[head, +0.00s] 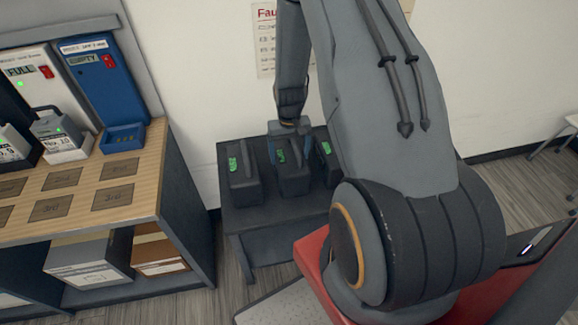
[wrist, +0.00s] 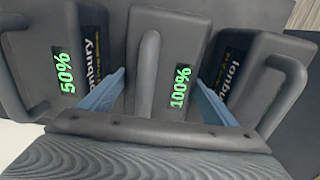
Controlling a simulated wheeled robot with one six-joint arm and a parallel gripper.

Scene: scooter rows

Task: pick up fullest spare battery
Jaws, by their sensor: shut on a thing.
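Three dark grey spare batteries with green displays stand in a row on a low dark table (head: 270,221). In the wrist view the middle battery (wrist: 148,117) reads 100% and the left battery (wrist: 27,60) reads 50%. The right battery (wrist: 262,62) has its display hidden there. In the head view the left battery (head: 243,185), middle battery (head: 293,182) and right battery (head: 331,170) show displays too small to read. My gripper (head: 288,150) is over the middle battery, its blue fingers shut on either side of it (wrist: 160,100). I see no clear gap under that battery.
The neighbouring batteries stand close on both sides of my fingers. A wooden-topped bench (head: 85,183) at left holds a white charger marked FULL (head: 38,85) and a blue one marked EMPTY (head: 92,75). A wall is close behind the low table.

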